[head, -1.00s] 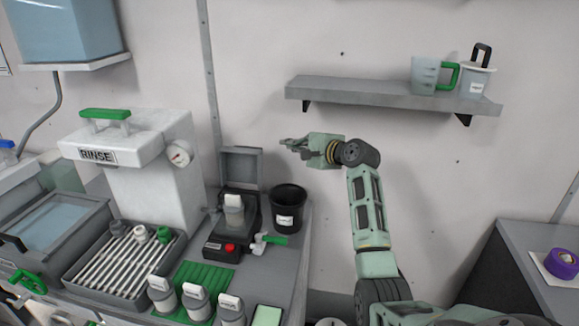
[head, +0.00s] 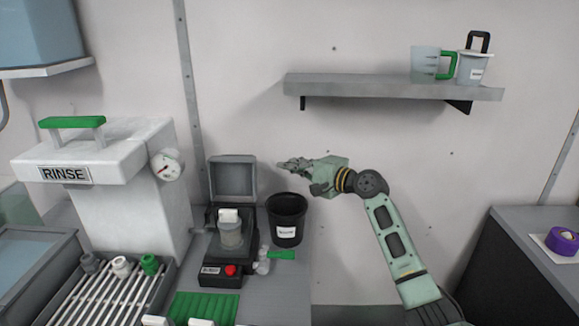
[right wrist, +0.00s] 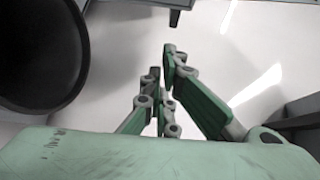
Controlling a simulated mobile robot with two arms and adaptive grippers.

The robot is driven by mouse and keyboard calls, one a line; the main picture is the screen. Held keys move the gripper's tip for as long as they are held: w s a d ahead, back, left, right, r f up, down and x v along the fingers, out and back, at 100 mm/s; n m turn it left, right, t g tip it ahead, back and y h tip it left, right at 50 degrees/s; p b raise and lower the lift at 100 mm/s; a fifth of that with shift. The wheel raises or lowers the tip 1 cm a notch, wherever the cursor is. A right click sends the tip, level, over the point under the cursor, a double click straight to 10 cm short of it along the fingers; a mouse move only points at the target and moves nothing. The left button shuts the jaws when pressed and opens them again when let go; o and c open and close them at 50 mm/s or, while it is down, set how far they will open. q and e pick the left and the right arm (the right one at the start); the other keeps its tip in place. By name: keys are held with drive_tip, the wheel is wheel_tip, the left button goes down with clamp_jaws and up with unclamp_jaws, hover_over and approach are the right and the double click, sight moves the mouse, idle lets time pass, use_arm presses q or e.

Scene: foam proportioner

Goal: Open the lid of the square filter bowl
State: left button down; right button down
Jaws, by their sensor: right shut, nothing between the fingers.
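A dark device with a square grey lid (head: 232,179) stands on the counter at centre left in the head view. It is the likeliest match for the square filter bowl, though I cannot be sure. Its lid stands up, hinged at the back. A clear cup with a white top (head: 231,229) sits in its dark base (head: 223,255), which has a red button. My right gripper (head: 284,165) is shut and empty, to the right of the lid and apart from it, above a black bucket. Its closed fingers show in the right wrist view (right wrist: 161,67). My left gripper is out of view.
The black bucket (head: 286,219) stands right of the device; its dark round shape also fills the upper left of the right wrist view (right wrist: 40,50). A green-handled valve (head: 280,254) sits in front. The RINSE unit (head: 130,165) is left. A wall shelf (head: 390,88) hangs above my right arm.

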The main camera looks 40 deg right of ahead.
drive_tip(key=w+a+p, duration=0.3)
drive_tip(key=w+a, duration=0.1)
drive_tip(key=shift+a, duration=0.2)
idle(0.5)
drive_tip(key=shift+w+f, duration=0.1)
